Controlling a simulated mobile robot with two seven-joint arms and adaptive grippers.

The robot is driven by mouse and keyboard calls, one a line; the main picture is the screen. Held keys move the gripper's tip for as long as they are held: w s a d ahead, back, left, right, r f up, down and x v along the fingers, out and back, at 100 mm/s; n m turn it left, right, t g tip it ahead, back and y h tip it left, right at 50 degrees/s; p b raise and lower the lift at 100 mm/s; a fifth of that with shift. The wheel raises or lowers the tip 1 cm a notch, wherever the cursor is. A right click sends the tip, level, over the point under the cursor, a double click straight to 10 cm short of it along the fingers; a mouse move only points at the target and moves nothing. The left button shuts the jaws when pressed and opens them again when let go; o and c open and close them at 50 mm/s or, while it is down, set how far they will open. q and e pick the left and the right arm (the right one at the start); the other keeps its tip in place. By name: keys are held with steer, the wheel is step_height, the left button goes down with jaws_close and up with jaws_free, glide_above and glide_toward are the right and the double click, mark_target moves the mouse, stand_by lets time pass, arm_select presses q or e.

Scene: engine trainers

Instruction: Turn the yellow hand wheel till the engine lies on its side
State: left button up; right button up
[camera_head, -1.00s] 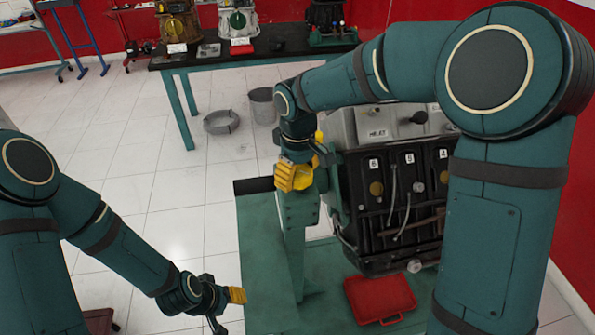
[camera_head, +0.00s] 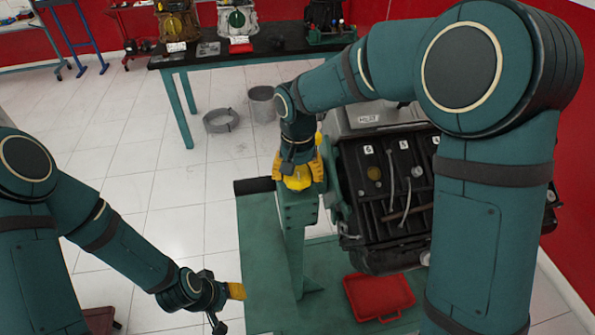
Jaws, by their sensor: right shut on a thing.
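The engine (camera_head: 389,190) is a dark block with numbered labels and a grey top cover (camera_head: 375,118). It hangs on a green stand (camera_head: 297,220) and sits tilted, neither upright nor flat on its side. My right gripper (camera_head: 298,180) is at the top of the stand post, shut on the yellow hand wheel (camera_head: 297,183). The fingers and wrist hide much of the wheel. My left gripper (camera_head: 236,291) is low at the left, beside the stand's green base, away from the wheel. Its fingertips are too small to read.
A red case (camera_head: 379,297) lies on the green base below the engine. A black-topped table (camera_head: 255,48) with other engines stands at the back. A grey ring-shaped tub (camera_head: 221,121) and a bucket (camera_head: 262,104) stand on the floor.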

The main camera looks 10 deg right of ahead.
steer(key=m+p, duration=0.1)
steer(key=m, duration=0.3)
steer(key=shift+r+m, duration=0.1)
steer(key=shift+m, duration=0.2)
steer(key=m+p, duration=0.1)
steer(key=m, duration=0.2)
steer(key=shift+m, duration=0.3)
steer(key=m+p, duration=0.3)
steer(key=m, duration=0.2)
steer(key=shift+s+m+p, duration=0.1)
steer(key=shift+m+p, duration=1.15)
steer(key=shift+m, duration=0.55)
steer(key=o, duration=1.2)
